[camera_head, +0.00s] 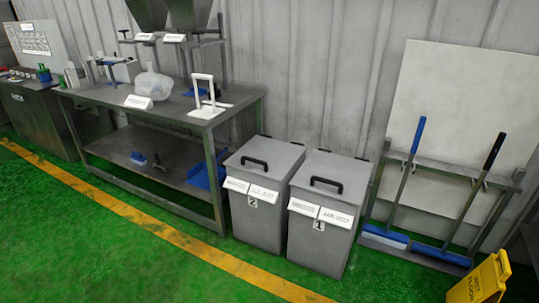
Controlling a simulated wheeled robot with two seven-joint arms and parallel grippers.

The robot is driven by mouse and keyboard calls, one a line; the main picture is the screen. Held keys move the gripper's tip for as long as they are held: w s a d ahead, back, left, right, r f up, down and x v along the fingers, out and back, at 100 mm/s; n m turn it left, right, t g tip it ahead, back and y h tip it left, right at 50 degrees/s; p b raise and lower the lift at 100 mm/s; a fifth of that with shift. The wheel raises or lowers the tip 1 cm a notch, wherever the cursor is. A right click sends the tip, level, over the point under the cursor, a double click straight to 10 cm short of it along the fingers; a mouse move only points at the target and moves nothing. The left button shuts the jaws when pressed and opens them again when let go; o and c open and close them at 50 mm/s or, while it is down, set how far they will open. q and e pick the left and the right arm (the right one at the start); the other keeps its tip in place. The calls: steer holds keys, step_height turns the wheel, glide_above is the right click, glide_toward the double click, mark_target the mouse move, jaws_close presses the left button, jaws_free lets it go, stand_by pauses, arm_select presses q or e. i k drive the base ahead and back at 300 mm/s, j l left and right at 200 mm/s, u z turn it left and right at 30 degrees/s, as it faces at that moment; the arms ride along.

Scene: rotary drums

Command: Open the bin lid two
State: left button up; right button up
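Two grey bins stand side by side on the green floor, right of the metal workbench. The left one, bin two (256,226), carries the number 2 on its front. Its grey lid (283,156) lies shut on top, with a black handle (254,162). The right one, bin one (316,246), carries the number 1, and its lid (337,168) is also shut, with a black handle (326,184). White labels sit on both fronts. Neither of my grippers shows in the head view.
A metal workbench (180,123) with a jug (154,84) stands left of the bins. A rack (447,169) with two blue-headed cleaning tools stands at right. A yellow wet-floor sign (481,285) is at lower right. The floor before the bins is clear, crossed by a yellow line (160,232).

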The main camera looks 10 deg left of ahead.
mark_target(264, 156)
steer(key=i+j+z, duration=0.1)
steer(key=i+j, duration=0.25)
steer(key=i, duration=0.15)
steer(key=i+j+z, duration=0.1)
steer(key=i+j, duration=0.3)
steer(key=i+l, duration=0.05)
steer(key=i, duration=0.1)
